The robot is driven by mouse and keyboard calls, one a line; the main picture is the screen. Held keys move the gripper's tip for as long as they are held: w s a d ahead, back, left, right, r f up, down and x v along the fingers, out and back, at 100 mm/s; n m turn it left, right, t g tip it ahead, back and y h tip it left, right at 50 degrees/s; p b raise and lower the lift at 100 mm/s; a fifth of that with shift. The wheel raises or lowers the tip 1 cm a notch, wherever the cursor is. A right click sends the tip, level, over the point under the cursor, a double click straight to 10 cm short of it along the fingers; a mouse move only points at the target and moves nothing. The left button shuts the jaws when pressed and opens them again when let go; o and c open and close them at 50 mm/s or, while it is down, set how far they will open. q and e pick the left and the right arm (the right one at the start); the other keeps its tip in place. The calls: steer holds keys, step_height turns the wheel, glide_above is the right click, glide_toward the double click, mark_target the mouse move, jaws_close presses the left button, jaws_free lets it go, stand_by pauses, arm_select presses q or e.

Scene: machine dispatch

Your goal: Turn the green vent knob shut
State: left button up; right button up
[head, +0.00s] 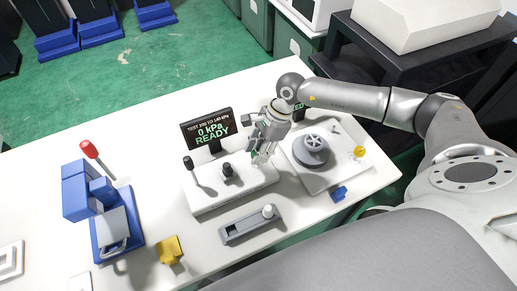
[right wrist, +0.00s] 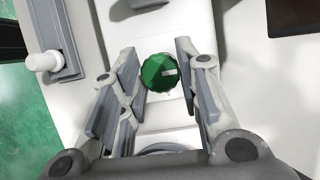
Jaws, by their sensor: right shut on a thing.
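The green vent knob (right wrist: 165,72) is a ribbed round knob with a pale mark on its top, on a white surface in the right wrist view. In the head view my right gripper (head: 259,156) reaches down over the right end of the white test box (head: 215,199) and mostly hides the knob. Its fingers stand on both sides of the knob, and it is shut on it. The display (head: 208,131) behind the box reads "0 kPa READY". My left gripper is not in view.
A grey round part with a handwheel (head: 311,151) stands on a white plate right of the box. A grey fixture (head: 249,224) lies in front. A blue press with a red-tipped lever (head: 88,150) stands at left. A yellow block (head: 170,249) sits near the front edge.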

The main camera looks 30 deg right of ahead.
steer(key=m+b, duration=0.1)
steer(key=m, duration=0.1)
steer(key=m+t+b, duration=0.1)
steer(key=shift+s+f+m+t, duration=0.1)
steer(key=shift+f+m+t, duration=0.1)
steer(key=shift+m+t, duration=0.15)
steer(key=m+t+h+b, duration=0.1)
steer(key=m+b, duration=0.2)
steer(key=shift+a+m, duration=0.1)
steer(key=shift+m, duration=0.25)
steer(key=m+h+b, duration=0.1)
steer(key=m+b, duration=0.2)
steer(key=m+t+h+b, duration=0.1)
steer(key=m+b, duration=0.2)
steer(key=shift+a+t+b, duration=0.15)
steer(key=shift+t+b, duration=0.1)
steer(key=shift+b, duration=0.05)
steer(key=shift+s+r+m+h+b, duration=0.15)
steer(key=shift+m+h+b, duration=0.75)
steer(key=shift+m+b, duration=0.95)
steer(key=shift+m+p, duration=0.3)
steer(key=shift+m, duration=0.15)
steer(key=shift+r, duration=0.1)
steer(key=o, duration=1)
